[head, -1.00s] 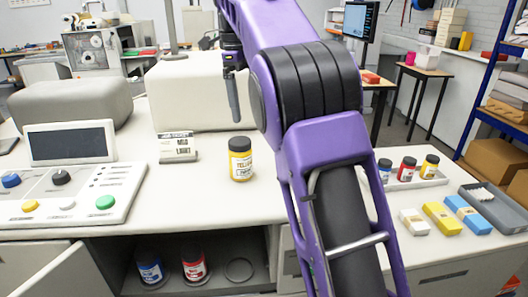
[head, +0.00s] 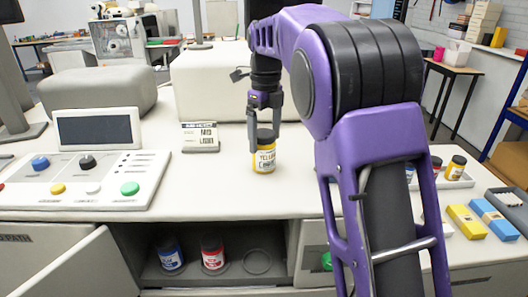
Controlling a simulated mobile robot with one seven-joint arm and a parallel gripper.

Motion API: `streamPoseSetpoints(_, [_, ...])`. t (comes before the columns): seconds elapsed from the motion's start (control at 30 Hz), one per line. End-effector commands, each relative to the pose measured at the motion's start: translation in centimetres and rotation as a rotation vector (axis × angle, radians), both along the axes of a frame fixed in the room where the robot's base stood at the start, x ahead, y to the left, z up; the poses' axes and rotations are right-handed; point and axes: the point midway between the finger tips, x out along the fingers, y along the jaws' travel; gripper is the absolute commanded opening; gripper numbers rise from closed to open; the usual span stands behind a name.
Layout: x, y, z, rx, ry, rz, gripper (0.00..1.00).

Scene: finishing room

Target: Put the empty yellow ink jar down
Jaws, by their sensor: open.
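The yellow ink jar (head: 264,158), with a dark lid and a white label, stands upright on the white counter (head: 220,185). My gripper (head: 265,130) points down over it, with its fingers open. One finger is at the left side of the lid and the other is at its right, behind or beside it. I cannot tell whether the fingers touch the jar. The label hides most of the inside.
A small sign (head: 200,138) stands left of the jar, beside a control panel (head: 85,180). Below, an open cabinet holds a blue jar (head: 170,257), a red jar (head: 213,256) and an empty ring (head: 258,262). My arm hides part of a tray of jars (head: 462,182) at right.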

Motion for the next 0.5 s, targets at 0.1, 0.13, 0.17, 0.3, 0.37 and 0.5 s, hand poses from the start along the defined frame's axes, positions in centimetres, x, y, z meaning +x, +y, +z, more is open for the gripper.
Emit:
streamPoseSetpoints(0.1, [0.0, 0.0, -0.7, -0.001, 0.001, 0.0, 1.0])
streamPoseSetpoints(0.13, [-0.1, 0.0, -1.0, -0.001, 0.001, 0.0, 1.0])
streamPoseSetpoints(0.17, [-0.1, 0.0, -1.4, 0.0, 0.001, 0.0, 1.0])
streamPoseSetpoints(0.3, [-0.3, 0.0, -3.6, -0.001, 0.003, 0.0, 1.0])
streamPoseSetpoints(0.37, [-0.3, 0.0, -4.4, -0.002, 0.003, 0.0, 1.0])
streamPoseSetpoints(0.5, [-0.3, 0.0, -5.5, -0.001, 0.001, 0.0, 1.0])
